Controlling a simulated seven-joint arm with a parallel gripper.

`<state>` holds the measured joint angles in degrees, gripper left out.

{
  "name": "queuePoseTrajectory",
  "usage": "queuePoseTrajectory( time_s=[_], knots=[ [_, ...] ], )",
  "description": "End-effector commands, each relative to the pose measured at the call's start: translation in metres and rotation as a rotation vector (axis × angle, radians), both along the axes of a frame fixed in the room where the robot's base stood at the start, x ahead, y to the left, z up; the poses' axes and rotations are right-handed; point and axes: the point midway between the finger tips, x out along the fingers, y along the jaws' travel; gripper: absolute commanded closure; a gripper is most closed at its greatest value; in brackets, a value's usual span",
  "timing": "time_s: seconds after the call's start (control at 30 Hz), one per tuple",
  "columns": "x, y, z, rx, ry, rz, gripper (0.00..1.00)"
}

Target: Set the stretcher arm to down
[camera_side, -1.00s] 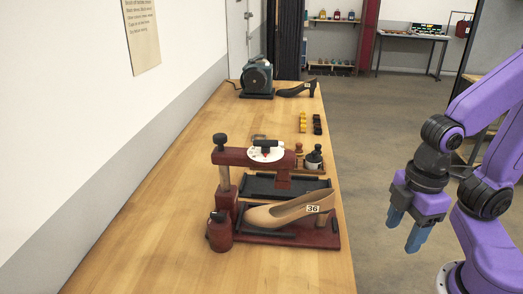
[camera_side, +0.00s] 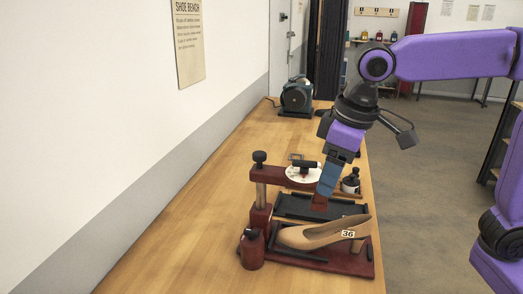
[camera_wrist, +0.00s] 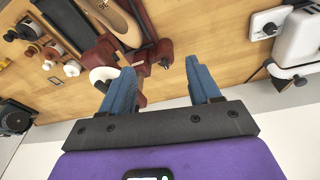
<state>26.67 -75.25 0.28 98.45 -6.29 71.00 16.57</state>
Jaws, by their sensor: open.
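The shoe stretcher has a dark red base (camera_side: 351,264) with a tan "36" shoe (camera_side: 312,234) on it. Its dark red stretcher arm (camera_side: 268,173) runs out roughly level from a post on the left, above the bench, with a white dial and black handle (camera_side: 303,168) by it. My gripper (camera_side: 325,191) points down at the arm's right end and partly hides it. In the wrist view, my gripper (camera_wrist: 160,66) has its blue fingers apart, with dark red parts of the stretcher (camera_wrist: 142,60) beyond the gap. Contact cannot be told.
A black tray (camera_side: 288,207) lies behind the shoe. A small dark bottle (camera_side: 351,181) stands close to the right of my fingers. A green-black machine (camera_side: 297,96) stands at the bench's far end. The bench's left front (camera_side: 180,220) is clear.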

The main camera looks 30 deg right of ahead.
Motion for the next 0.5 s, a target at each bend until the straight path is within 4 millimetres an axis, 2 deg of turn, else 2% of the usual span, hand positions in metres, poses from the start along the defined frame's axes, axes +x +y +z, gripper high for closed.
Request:
queuePoseTrajectory(
  time_s=[0.03,0.1,0.3,0.5],
  knots=[
    [0.018,0.008,0.012,0.01,-0.017,-0.048,0.38],
    [0.041,0.015,0.027,0.022,-0.039,-0.121,0.38],
    [0.1,0.026,0.07,0.061,-0.101,-0.331,0.38],
    [0.138,0.025,0.1,0.092,-0.149,-0.5,0.38]
  ],
)
